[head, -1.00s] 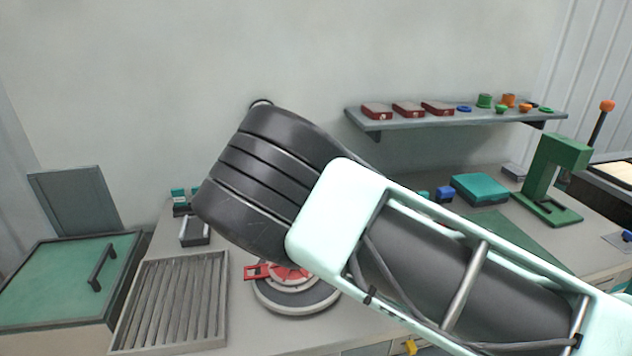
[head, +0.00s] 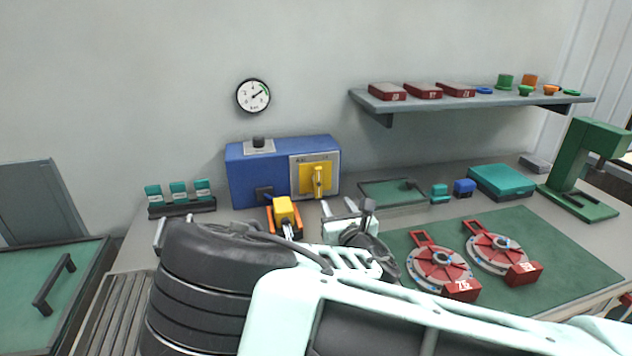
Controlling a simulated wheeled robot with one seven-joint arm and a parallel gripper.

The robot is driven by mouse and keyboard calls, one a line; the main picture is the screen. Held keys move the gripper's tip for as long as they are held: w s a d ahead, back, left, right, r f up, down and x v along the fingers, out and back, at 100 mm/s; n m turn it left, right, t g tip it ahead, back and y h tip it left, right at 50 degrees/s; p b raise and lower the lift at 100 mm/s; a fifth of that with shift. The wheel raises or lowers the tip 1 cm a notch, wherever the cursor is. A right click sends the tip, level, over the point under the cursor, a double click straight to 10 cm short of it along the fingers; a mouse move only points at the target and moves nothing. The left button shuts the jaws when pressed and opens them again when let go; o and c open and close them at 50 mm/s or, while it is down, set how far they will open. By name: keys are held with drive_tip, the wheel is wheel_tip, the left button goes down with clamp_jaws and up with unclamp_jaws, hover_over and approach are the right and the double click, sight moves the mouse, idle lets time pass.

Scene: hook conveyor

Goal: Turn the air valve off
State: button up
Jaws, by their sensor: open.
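A blue box (head: 250,180) stands at the back of the bench against the wall. Its front has a pale plate with a yellow rotary handle (head: 318,181), which looks like the air valve; the handle stands upright. The plate's lettering is too small to read. My gripper (head: 341,208) is just in front of the box, below and slightly right of the handle. Its pale fingers are apart, with nothing seen between them. They appear clear of the handle, though the exact gap cannot be told. My arm hides the bench below.
A round gauge (head: 253,96) hangs on the wall above the box. A yellow and orange item (head: 284,214) sits before the box. Red discs lie on a green mat (head: 560,260) at right. A shelf (head: 480,100) overhangs the back right. A teal-block rack (head: 182,207) stands left.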

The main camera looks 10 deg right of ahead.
sight(319, 176)
drive_tip(key=w+p, duration=0.1)
drive_tip(key=w, duration=0.5)
drive_tip(key=w+p, duration=0.1)
drive_tip(key=w, duration=0.5)
drive_tip(key=w+f+p, duration=0.1)
drive_tip(key=w+p, duration=0.1)
drive_tip(key=w, duration=0.4)
clamp_jaws()
